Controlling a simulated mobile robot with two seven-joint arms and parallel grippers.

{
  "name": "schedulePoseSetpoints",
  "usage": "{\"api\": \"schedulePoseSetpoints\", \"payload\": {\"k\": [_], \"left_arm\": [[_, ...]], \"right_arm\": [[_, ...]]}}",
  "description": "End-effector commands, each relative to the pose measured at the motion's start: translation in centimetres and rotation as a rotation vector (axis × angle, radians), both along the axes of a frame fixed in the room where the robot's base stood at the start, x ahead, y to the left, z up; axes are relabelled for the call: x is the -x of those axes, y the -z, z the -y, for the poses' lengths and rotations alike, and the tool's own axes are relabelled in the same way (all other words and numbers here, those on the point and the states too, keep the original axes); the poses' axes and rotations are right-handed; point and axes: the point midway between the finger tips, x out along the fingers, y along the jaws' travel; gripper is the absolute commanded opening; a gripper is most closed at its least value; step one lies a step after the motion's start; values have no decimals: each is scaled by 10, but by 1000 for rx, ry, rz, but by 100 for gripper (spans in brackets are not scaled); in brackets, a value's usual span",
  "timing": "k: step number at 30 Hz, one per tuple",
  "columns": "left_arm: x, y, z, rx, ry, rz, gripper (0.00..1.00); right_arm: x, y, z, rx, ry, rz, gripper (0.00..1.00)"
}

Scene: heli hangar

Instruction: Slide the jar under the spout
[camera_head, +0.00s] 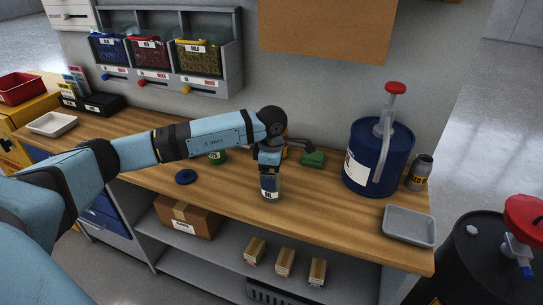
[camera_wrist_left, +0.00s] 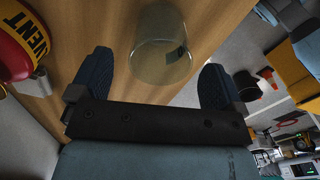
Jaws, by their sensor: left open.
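A clear glass jar (camera_head: 271,188) with a label stands on the wooden workbench, near its front edge. My left gripper (camera_head: 270,166) is above and around it, hiding its upper part. In the left wrist view the jar (camera_wrist_left: 163,45) lies between the two open dark fingers of the gripper (camera_wrist_left: 153,70), with visible gaps on both sides. A blue drum (camera_head: 361,158) with a red-topped pump stands at the right of the bench. Its grey spout (camera_head: 379,165) hangs down in front of the drum, to the right of the jar. My right gripper is not in view.
A blue lid (camera_head: 185,177) lies left of the jar. A green block (camera_head: 313,159) lies behind it. A grey tray (camera_head: 409,226) sits at the bench's right end, and a small can (camera_head: 421,172) beside the drum. The bench between jar and spout looks clear.

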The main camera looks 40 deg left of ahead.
Motion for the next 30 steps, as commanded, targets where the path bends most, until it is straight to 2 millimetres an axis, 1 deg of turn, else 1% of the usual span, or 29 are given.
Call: {"api": "schedulePoseSetpoints", "payload": {"k": [1,3,6,9,13,20,23,24,26,27,28,30], "left_arm": [[1,9,0,0,-1,-4,94],[1,19,1,1,0,-3,94],[0,31,0,0,0,-2,94],[0,37,0,0,0,-1,94],[0,41,0,0,1,0,94],[0,41,0,0,1,0,94],[0,41,0,0,1,0,74],[0,41,0,0,1,0,65],[0,41,0,0,1,0,51],[0,41,0,0,1,0,42],[0,41,0,0,1,0,35],[0,41,0,0,0,0,35]], "right_arm": [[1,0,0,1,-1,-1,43],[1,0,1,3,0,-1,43],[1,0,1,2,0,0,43],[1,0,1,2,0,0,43],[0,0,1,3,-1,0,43],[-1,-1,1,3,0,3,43],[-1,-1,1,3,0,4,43],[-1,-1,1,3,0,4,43],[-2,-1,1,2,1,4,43],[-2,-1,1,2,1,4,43],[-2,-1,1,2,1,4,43],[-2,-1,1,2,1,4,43]]}}
